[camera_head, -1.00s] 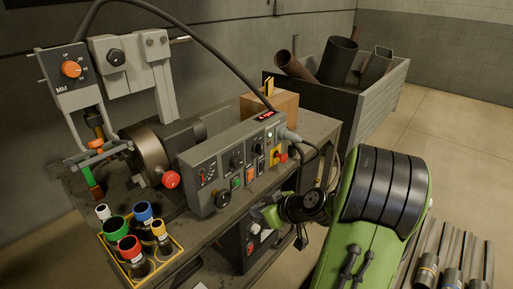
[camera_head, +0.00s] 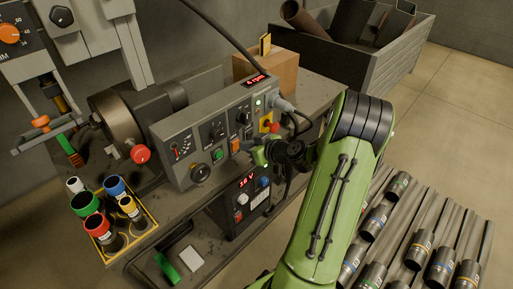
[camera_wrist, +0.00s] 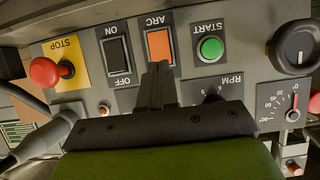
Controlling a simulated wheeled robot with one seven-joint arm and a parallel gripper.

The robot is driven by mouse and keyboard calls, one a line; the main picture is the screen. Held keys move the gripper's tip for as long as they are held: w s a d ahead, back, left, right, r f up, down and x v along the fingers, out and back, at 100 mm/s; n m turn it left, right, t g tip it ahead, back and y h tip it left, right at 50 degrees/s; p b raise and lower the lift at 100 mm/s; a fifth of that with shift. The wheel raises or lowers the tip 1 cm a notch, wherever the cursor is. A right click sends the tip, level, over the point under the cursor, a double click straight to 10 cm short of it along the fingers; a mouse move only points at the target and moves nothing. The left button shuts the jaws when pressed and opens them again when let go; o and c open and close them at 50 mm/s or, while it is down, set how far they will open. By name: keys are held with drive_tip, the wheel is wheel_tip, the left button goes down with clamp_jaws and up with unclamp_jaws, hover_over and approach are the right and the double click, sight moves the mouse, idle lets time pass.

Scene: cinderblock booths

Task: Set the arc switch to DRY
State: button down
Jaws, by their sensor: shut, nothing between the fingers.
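The arc switch (camera_wrist: 158,47) is an orange rocker under the label ARC in the wrist view. It also shows on the grey control panel in the head view (camera_head: 235,146). My gripper (camera_wrist: 158,70) is shut and empty, its fingertips in front of the rocker's lower edge in the wrist view. I cannot tell whether they touch it. The fingers hide the area below the rocker; no DRY label is readable. In the head view my gripper (camera_head: 260,156) is at the panel's front, just right of the switch.
Beside the switch are a black ON/OFF rocker (camera_wrist: 117,55), a green START button (camera_wrist: 210,48) and a red STOP button (camera_wrist: 46,71) on yellow. The RPM knob (camera_wrist: 214,95) is partly hidden. A cable plug (camera_head: 283,104) sits at the panel's right end.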

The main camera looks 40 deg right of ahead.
sight(236, 142)
drive_tip(key=shift+w+f, duration=0.3)
drive_tip(key=shift+w, duration=0.2)
drive_tip(key=shift+w+a, duration=0.1)
drive_tip(key=shift+w, duration=0.9)
drive_tip(key=shift+s, duration=0.1)
drive_tip(key=shift+s+f+b, duration=0.1)
drive_tip(key=shift+s+b, duration=0.25)
drive_tip(key=shift+b, duration=0.2)
drive_tip(key=s+b, duration=0.3)
drive_tip(key=s, duration=0.3)
drive_tip(key=shift+s, duration=0.1)
